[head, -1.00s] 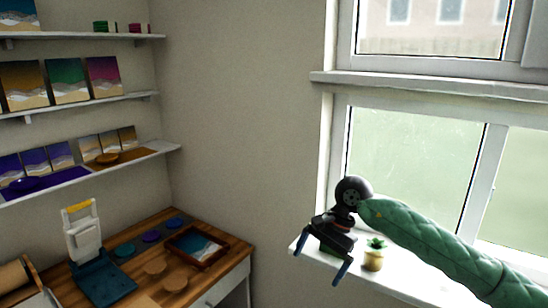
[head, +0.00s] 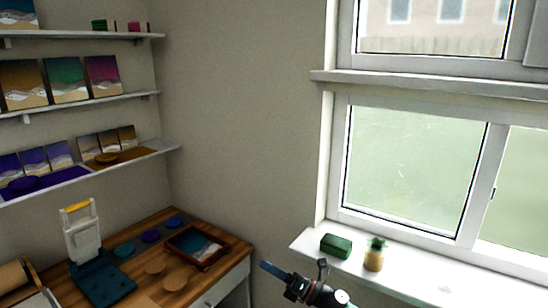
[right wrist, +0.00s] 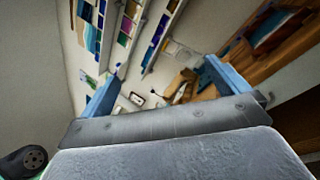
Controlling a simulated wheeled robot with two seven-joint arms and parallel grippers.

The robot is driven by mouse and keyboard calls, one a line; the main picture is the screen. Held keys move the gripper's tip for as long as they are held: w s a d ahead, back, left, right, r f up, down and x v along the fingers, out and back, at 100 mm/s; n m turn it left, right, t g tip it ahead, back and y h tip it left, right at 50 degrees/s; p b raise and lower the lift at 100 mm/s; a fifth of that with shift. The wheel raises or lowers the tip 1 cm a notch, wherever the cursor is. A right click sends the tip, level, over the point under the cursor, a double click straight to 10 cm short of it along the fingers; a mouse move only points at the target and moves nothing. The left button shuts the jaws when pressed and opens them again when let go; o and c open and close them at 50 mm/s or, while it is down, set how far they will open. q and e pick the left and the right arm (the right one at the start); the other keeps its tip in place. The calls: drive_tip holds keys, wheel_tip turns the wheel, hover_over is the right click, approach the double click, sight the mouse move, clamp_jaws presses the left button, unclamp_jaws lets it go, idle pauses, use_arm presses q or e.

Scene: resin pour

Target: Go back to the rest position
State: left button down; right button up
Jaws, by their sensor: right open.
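My right gripper (head: 272,274) is low in the head view, in front of the window sill and right of the wooden desk. It is open and empty. In the right wrist view its two blue fingers (right wrist: 165,85) stand wide apart with nothing between them. My left gripper is in neither view now.
A wooden desk (head: 222,272) holds a framed seascape (head: 196,246), coloured discs and a white and blue stand (head: 82,240). The window sill (head: 310,246) bears a green block (head: 336,244) and a small potted plant (head: 374,256). Shelves (head: 90,172) with pictures line the left wall.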

drive_tip(key=w+d+f+m+t+h, duration=0.1)
drive_tip(key=d+f+m+t+h, duration=0.4)
drive_tip(key=f+m, duration=0.45)
drive_tip(key=d+f+m+t+h, duration=0.35)
drive_tip(key=f+m+h, duration=0.35)
drive_tip(key=f+m, duration=0.25)
drive_tip(key=s+d+f+m+g+h, duration=0.25)
drive_tip(key=s+f+m, duration=0.2)
drive_tip(key=f, duration=0.45)
drive_tip(key=s+d+f+m+g+h, duration=0.2)
drive_tip(key=s+d+f+m+h, duration=0.25)
drive_tip(key=f, duration=0.45)
drive_tip(key=s+f+m+g, duration=0.3)
drive_tip(key=s+f, duration=0.4)
drive_tip(key=s, duration=0.4)
drive_tip(key=s+d+f+m+g, duration=0.1)
drive_tip(key=s+f+m+g, duration=0.2)
drive_tip(key=s+f, duration=0.5)
drive_tip(key=s+d+f+m+g, duration=0.1)
drive_tip(key=s+f+m+g, duration=0.2)
drive_tip(key=s, duration=1.1)
wheel_tip(320, 180, down, 4)
drive_tip(key=g, duration=0.2)
drive_tip(key=shift+s+d+f+m+g, duration=0.15)
drive_tip(key=shift+m+g, duration=0.15)
